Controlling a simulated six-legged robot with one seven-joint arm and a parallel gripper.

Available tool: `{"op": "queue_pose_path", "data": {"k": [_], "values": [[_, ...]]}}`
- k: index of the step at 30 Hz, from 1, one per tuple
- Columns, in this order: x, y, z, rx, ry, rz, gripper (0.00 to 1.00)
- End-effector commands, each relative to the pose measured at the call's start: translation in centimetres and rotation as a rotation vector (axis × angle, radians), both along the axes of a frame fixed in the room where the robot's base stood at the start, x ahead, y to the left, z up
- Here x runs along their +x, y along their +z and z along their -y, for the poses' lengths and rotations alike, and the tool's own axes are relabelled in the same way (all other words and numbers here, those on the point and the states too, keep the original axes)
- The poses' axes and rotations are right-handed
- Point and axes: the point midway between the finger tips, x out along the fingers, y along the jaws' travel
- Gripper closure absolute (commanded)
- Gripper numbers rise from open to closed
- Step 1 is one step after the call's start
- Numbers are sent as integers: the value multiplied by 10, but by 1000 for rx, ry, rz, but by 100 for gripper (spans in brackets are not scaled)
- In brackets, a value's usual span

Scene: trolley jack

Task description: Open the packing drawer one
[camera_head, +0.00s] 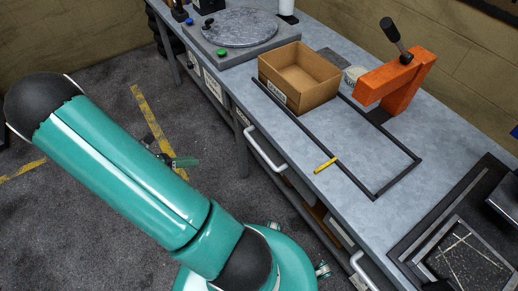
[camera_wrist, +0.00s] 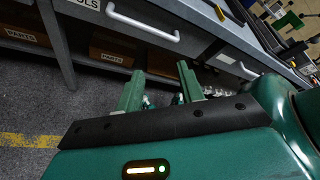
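Two drawer fronts with pale bar handles sit under the grey workbench (camera_head: 345,150). The nearer-to-middle handle (camera_head: 262,152) shows below the cardboard box; a second handle (camera_head: 358,268) is at the lower right. In the wrist view one handle (camera_wrist: 142,25) crosses the top, and another (camera_wrist: 236,66) is at the right. I cannot read which drawer is packing drawer one. Both drawers look shut. My gripper (camera_wrist: 158,88) is open and empty, its green fingers below the first handle and apart from it. It also shows in the head view (camera_head: 176,161), left of the bench.
On the bench are an open cardboard box (camera_head: 300,76), a black frame outline, a yellow marker (camera_head: 325,164), an orange press (camera_head: 397,80) and a turntable (camera_head: 238,27). Boxes labelled PARTS (camera_wrist: 112,52) stand on the lower shelf. Floor left of the bench is mostly clear.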

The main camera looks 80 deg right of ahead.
Motion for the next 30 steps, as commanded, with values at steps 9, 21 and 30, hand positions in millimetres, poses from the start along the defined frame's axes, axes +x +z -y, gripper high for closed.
{"op": "queue_pose_path", "data": {"k": [9, 21, 30], "values": [[-53, -84, 57, 143, 161, -552, 62], [-102, -144, 87, 282, 270, -963, 62], [-126, -137, 113, 286, 269, -970, 62]]}}
